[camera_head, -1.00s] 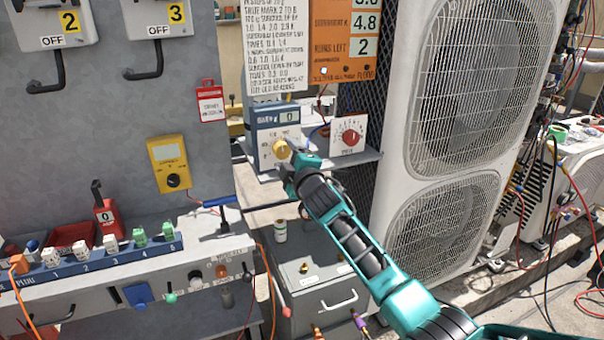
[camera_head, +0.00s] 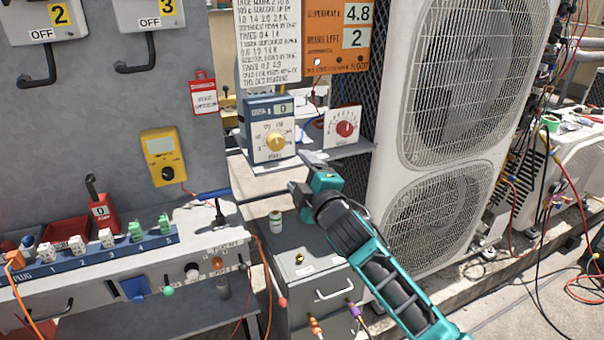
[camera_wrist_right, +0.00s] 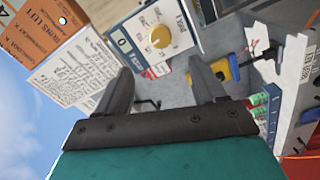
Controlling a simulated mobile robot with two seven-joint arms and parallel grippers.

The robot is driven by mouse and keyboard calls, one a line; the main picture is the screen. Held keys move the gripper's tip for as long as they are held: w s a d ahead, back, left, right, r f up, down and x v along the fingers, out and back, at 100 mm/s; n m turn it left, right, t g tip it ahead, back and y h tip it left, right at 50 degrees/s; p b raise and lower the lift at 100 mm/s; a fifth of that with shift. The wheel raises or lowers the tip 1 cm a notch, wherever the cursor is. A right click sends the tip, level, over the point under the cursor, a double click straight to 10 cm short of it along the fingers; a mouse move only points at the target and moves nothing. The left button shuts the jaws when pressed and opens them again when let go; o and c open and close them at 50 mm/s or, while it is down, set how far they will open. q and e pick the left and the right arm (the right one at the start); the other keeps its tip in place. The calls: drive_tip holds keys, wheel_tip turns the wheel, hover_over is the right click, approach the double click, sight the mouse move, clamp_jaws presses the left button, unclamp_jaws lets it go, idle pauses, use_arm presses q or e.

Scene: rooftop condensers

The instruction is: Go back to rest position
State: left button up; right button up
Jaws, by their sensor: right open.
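My right gripper (camera_head: 304,174) is open and empty, in front of and below the blue-framed dial box (camera_head: 270,128). It is apart from that box's yellow knob (camera_head: 275,141). In the right wrist view the two dark fingers (camera_wrist_right: 165,88) stand spread, with the yellow knob (camera_wrist_right: 161,36) beyond them and nothing between them. My right arm (camera_head: 375,260) comes in from the lower right. My left gripper is not in view.
A white box with a red knob (camera_head: 343,127) stands on the same shelf. The tall white condenser (camera_head: 445,120) is at right. A grey cabinet (camera_head: 305,280) is below. The bench with a plug strip (camera_head: 90,255) and yellow meter (camera_head: 162,157) are left.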

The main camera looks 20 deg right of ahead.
idle(0.3)
drive_tip(key=s+a+f+m+g, duration=0.1)
drive_tip(key=s+f+m, duration=0.3)
drive_tip(key=s+f, duration=0.4)
drive_tip(key=s+a+f+m+g+y, duration=0.1)
drive_tip(key=s+f+m+g, duration=0.2)
drive_tip(key=s+f, duration=0.6)
drive_tip(key=s+a+f+m+g, duration=0.2)
drive_tip(key=s+f+m, duration=0.3)
drive_tip(key=s+f, duration=0.3)
drive_tip(key=s+g, duration=0.1)
drive_tip(key=s, duration=0.2)
drive_tip(key=shift+s+f, duration=0.35)
drive_tip(key=shift+f, duration=0.05)
drive_tip(key=shift+a, duration=0.1)
